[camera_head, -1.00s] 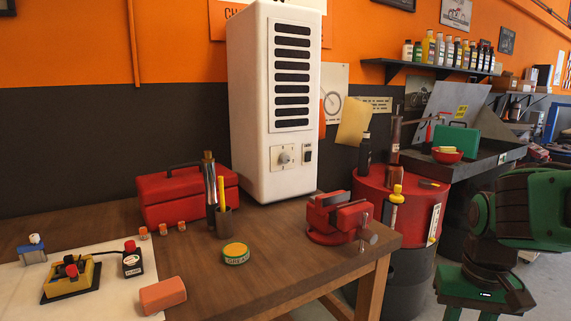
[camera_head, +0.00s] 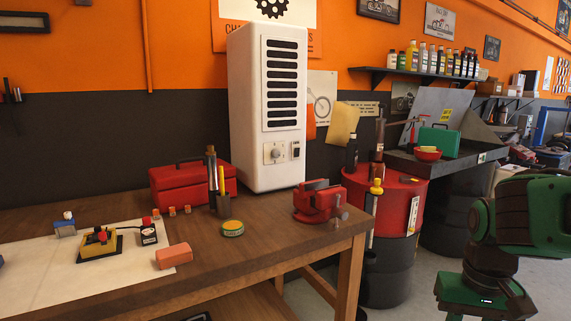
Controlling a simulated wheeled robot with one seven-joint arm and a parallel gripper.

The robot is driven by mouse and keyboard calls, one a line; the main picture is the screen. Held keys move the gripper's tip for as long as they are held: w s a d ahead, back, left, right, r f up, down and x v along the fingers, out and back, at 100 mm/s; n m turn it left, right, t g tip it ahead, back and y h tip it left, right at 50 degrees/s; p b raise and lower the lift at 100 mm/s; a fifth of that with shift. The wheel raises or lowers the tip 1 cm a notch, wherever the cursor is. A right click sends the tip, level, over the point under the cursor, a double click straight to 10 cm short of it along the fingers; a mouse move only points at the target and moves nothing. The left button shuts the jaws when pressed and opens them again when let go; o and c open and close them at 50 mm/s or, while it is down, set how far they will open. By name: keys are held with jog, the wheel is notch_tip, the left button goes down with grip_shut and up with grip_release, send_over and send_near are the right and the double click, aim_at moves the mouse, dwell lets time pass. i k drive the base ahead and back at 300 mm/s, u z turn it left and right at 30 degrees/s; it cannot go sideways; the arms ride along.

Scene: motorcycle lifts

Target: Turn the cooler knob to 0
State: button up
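The tall white cooler (camera_head: 247,110) stands upright at the back of the wooden workbench, with a column of dark vent slots on its front. Its round grey knob (camera_head: 276,153) sits on a small panel low on the front, below the vents. The knob's marks are too small to read, so I cannot tell its setting. A dark switch (camera_head: 296,150) is just right of the knob. My green arm shows at the right edge, well apart from the cooler. My gripper is not in view.
The workbench (camera_head: 265,257) holds a red vise (camera_head: 318,201), a red toolbox (camera_head: 192,186), a pen cup (camera_head: 224,206) and a green-yellow tin (camera_head: 233,228) before the cooler. A red drum (camera_head: 400,205) stands right of the bench. Floor shows between the drums and my arm.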

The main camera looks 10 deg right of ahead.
aim_at(276, 153)
jog(key=k, duration=0.7)
jog(key=z, duration=0.55)
jog(key=i, duration=0.7)
jog(key=z, duration=0.75)
jog(key=i, duration=0.85)
jog(key=u, duration=0.65)
jog(key=i, duration=0.8)
jog(key=u, duration=0.65)
